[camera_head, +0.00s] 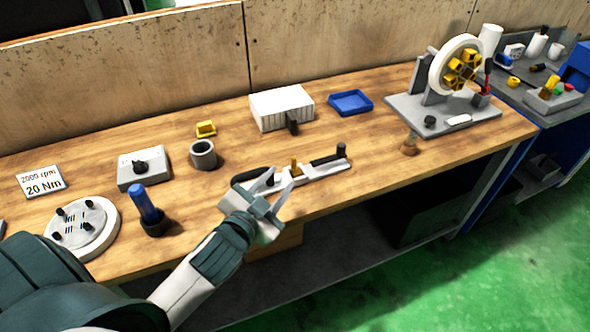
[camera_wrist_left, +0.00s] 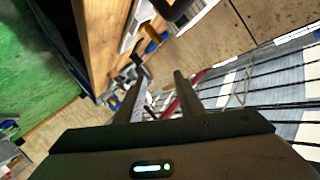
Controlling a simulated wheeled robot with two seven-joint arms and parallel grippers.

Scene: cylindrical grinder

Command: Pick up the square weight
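A small yellow block (camera_head: 206,129), blocky in shape, lies on the wooden bench left of the white ribbed box; it may be the square weight, but I cannot tell for sure. Another yellow piece (camera_head: 296,168) sits on a white tool with black handles (camera_head: 322,166). My left gripper (camera_head: 281,182) is open and empty, above the bench's front part, overlapping the left end of that tool in the head view. Its two spread fingers also show in the left wrist view (camera_wrist_left: 160,88), with nothing between them. My right gripper is not in view.
A grey square box with a black knob (camera_head: 143,168), a grey cup (camera_head: 203,154), a blue-handled tool (camera_head: 149,213) and a round plate (camera_head: 82,228) stand to the left. A white ribbed box (camera_head: 281,108), blue tray (camera_head: 351,102) and wheel stand (camera_head: 432,112) are further right.

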